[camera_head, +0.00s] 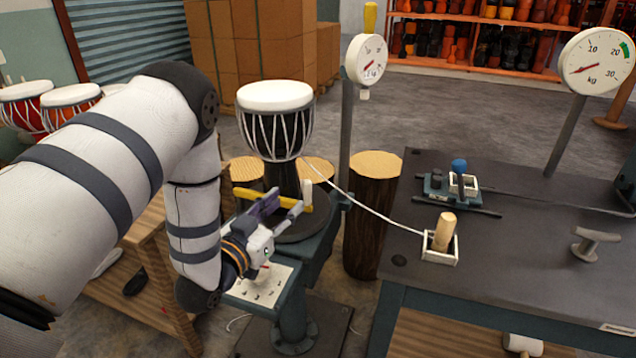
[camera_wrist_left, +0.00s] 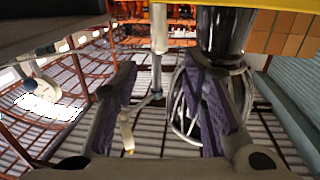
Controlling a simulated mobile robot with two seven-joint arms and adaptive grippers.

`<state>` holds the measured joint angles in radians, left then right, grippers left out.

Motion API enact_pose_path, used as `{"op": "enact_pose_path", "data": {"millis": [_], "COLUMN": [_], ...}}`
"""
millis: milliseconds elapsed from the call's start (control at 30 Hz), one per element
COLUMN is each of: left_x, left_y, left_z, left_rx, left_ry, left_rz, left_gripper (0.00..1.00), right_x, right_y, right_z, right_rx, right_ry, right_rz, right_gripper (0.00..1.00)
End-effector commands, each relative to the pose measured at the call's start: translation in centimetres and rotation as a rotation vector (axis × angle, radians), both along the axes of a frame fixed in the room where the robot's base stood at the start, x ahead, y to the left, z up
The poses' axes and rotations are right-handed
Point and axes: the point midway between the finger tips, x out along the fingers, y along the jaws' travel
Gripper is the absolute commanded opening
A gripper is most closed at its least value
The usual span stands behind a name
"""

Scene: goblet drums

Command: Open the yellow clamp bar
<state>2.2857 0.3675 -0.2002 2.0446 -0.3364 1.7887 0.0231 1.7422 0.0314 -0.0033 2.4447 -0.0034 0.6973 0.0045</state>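The yellow clamp bar (camera_head: 285,201) runs across the foot of a black goblet drum (camera_head: 270,135) with a white head, on a dark round stand. A short white upright piece (camera_head: 308,191) is at the bar's right end. My left gripper (camera_head: 264,204) is in front of the bar's left part, hiding some of it. In the left wrist view, the gripper (camera_wrist_left: 160,105) has its purple-padded fingers wide apart with nothing gripped. A yellow strip of the bar (camera_wrist_left: 285,12) crosses that view's top right edge. I cannot tell whether the gripper touches the bar. My right gripper is not in view.
A white cord runs to a box with a wooden peg (camera_head: 444,232) on the dark bench (camera_head: 530,270). A white panel (camera_head: 262,285) lies below the gripper. Wooden stumps (camera_head: 372,205) stand close behind.

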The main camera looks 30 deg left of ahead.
Motion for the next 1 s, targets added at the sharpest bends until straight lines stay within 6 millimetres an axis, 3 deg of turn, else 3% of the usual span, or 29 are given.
{"op": "enact_pose_path", "data": {"millis": [200, 333, 500, 733, 900, 1000], "left_x": [5.6, 8.1, 9.6, 9.7, 9.7, 9.7], "left_y": [0.4, 0.6, 0.7, 0.7, 0.7, 0.7], "left_z": [-0.1, -0.2, -0.1, 0.0, 0.0, 0.0], "left_rx": [0.001, 0.0, 0.0, -0.001, -0.001, -0.001], "left_ry": [0.0, 0.001, 0.002, 0.003, 0.003, 0.003], "left_rz": [-0.001, -0.001, 0.0, 0.001, 0.0, 0.0], "left_gripper": [0.38, 0.38, 0.38, 0.38, 0.02, 0.0], "right_x": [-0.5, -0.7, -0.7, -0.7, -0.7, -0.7], "right_y": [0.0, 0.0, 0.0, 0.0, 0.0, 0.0], "right_z": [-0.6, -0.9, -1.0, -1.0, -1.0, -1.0], "right_rx": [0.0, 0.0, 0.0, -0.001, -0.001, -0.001], "right_ry": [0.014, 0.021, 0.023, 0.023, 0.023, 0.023], "right_rz": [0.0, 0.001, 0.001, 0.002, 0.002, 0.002], "right_gripper": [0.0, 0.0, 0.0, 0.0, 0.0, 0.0]}}
